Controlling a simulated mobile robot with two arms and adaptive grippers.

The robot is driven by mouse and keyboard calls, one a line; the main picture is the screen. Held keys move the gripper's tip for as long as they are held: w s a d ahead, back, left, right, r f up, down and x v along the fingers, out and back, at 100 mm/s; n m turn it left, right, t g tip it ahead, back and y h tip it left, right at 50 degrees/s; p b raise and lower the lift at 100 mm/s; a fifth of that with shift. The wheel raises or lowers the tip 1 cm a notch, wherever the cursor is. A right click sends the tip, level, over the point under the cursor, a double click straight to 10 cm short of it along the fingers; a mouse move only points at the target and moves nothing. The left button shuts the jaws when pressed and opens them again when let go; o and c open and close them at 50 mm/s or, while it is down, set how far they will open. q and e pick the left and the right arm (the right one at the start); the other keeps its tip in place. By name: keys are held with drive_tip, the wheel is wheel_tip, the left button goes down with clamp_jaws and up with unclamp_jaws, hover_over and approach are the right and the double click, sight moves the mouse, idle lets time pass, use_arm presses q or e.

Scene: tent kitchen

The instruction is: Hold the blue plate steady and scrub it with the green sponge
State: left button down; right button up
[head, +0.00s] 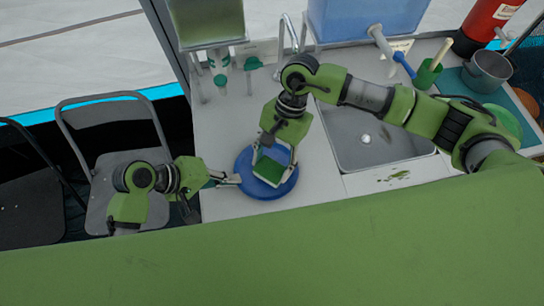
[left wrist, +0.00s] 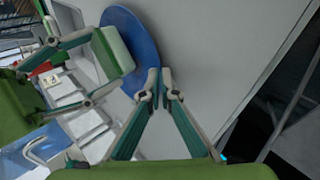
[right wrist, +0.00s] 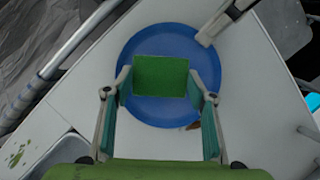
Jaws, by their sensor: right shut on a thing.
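The blue plate (head: 245,187) lies on the grey counter, left of the sink. The green sponge (head: 267,170) is over the plate and appears to rest on it. My right gripper (right wrist: 162,80) is shut on the sponge, one finger at each side, and the sponge shows green on top with a pale layer on its side in the left wrist view (left wrist: 117,50). My left gripper (left wrist: 160,74) comes in from the left with its fingertips close together at the plate's rim, which sits between them. The sponge's underside is hidden.
A grey pot (head: 487,70) is far right. Folding chairs (head: 115,130) stand left.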

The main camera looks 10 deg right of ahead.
sight(263, 157)
drive_tip(key=shift+w+a+f, duration=0.3)
drive_tip(key=shift+w+a, duration=0.15)
drive_tip(key=shift+w, duration=0.35)
drive_tip(key=shift+w+a+f, duration=0.25)
drive_tip(key=shift+w+a, duration=0.15)
drive_tip(key=shift+w, duration=0.35)
drive_tip(key=shift+s+d, duration=0.45)
drive_tip(key=shift+s, duration=0.35)
drive_tip(key=shift+s+d, duration=0.4)
drive_tip(key=shift+s, duration=0.35)
drive_tip(key=shift+w+a, duration=0.45)
drive_tip(key=shift+w, duration=0.35)
drive_tip(key=shift+w+a, duration=0.45)
drive_tip(key=shift+w, duration=0.35)
drive_tip(key=shift+s+d, duration=0.45)
drive_tip(key=shift+s, duration=0.35)
drive_tip(key=shift+s+d, duration=0.45)
drive_tip(key=shift+s, duration=0.35)
drive_tip(key=shift+r, duration=4)
drive_tip(key=shift+f, duration=0.15)
